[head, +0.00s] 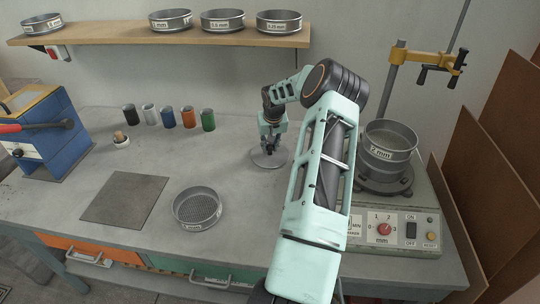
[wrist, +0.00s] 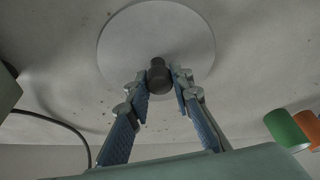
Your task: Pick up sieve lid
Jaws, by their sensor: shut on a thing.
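The sieve lid (head: 269,157) is a flat grey disc at the middle of the bench, under my gripper (head: 272,134) in the head view. In the wrist view the lid (wrist: 130,42) shows as a pale round plate with a dark knob (wrist: 158,76) at its centre. The two fingers of my gripper (wrist: 159,82) are closed on the knob from both sides. I cannot tell whether the lid touches the bench or is slightly above it.
An open sieve (head: 198,207) lies on the bench front. Another sieve (head: 390,140) sits on the shaker (head: 400,215) at right. Several coloured cups, including a green one (head: 208,120), stand left of my gripper. A dark square mat (head: 125,198) lies at left. A shelf (head: 160,34) holds several sieves.

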